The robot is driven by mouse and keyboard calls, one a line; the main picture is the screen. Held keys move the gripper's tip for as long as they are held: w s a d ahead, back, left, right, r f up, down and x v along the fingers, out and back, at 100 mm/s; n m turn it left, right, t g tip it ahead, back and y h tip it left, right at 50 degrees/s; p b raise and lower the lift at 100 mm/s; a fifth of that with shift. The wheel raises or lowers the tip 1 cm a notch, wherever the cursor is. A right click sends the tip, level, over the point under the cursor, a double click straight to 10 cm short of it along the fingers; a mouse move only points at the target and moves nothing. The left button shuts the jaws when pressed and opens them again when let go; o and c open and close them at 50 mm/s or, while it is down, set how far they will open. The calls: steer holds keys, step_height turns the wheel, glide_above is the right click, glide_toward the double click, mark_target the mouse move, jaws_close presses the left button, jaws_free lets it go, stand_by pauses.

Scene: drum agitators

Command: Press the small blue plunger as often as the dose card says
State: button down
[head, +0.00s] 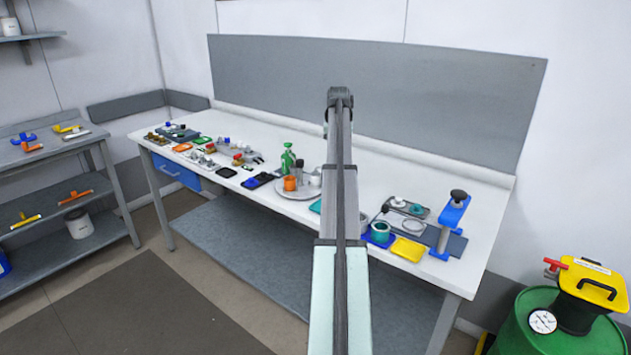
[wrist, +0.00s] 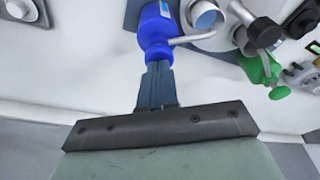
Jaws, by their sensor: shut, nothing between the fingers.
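A blue pump-like head with a pale metal spout (wrist: 156,28) shows at the top of the wrist view; I take it for the small blue plunger. It is hidden behind my arm in the head view. My gripper (wrist: 158,70) is shut and empty, with its fingertips right at the blue head. I cannot tell whether they touch it. In the head view my gripper is hidden behind the arm. I cannot make out a dose card or its number in either view.
A round tray (head: 283,192) holds an orange cup (head: 290,184); a green bottle (head: 287,160) stands by it and shows in the wrist view (wrist: 256,70). A blue stand with a black knob (head: 452,212) and a yellow tray (head: 408,249) are at the bench's right. Many small items crowd the left.

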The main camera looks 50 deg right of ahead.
steer(key=shift+r, duration=0.15)
steer(key=shift+w+d+v, duration=0.1)
steer(key=shift+d+v, duration=0.05)
steer(key=shift+v, duration=0.75)
steer(key=shift+w+d+v, duration=0.1)
steer(key=shift+d+v, duration=0.05)
steer(key=shift+v, duration=0.8)
steer(key=shift+w+d+v, duration=0.1)
steer(key=shift+d+v, duration=0.1)
steer(key=shift+v, duration=0.7)
steer(key=shift+r, duration=0.15)
